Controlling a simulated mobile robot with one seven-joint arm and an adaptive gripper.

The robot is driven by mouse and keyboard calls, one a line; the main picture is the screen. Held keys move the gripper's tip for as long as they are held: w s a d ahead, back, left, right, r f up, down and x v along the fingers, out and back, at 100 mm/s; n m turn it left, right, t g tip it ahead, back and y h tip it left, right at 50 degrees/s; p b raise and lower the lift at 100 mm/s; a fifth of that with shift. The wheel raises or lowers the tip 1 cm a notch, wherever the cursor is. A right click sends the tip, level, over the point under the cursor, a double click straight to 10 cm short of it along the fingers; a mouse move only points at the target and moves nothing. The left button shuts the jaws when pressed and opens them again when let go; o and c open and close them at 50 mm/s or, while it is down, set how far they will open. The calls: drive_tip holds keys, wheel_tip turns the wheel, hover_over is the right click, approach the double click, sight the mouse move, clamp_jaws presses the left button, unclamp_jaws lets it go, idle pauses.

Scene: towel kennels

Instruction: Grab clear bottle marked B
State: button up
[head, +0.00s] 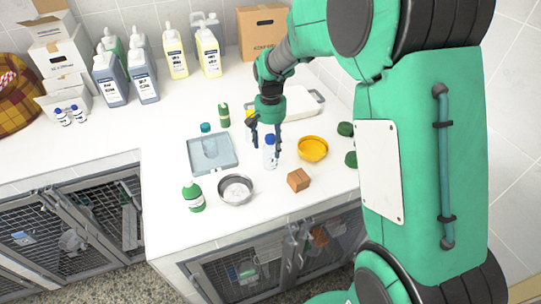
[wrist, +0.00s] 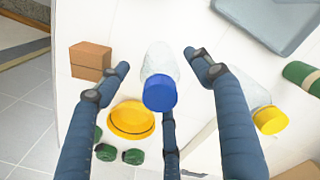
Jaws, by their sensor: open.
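A clear bottle with a blue cap (head: 270,155) stands upright on the white counter. In the wrist view this blue-capped bottle (wrist: 160,92) lies between my spread fingers, seen from above. My gripper (head: 266,146) points down over it and is open, with its fingers around the bottle; whether any finger touches it I cannot tell. The wrist view shows the open gripper (wrist: 160,64) with a gap on both sides of the bottle. A second clear bottle with a yellow cap (wrist: 268,119) stands just outside one finger. No letter B is legible on either bottle.
Nearby are a yellow bowl (head: 313,149), a brown block (head: 298,180), a steel bowl (head: 236,189), a grey tray (head: 212,167), green bottles (head: 193,196) and green lumps (head: 346,129). Large jugs (head: 175,52) line the back. The left counter is mostly clear.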

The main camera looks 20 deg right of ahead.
drive_tip(key=shift+f, duration=1.7)
drive_tip(key=shift+c, duration=0.5)
drive_tip(key=c, duration=1.1)
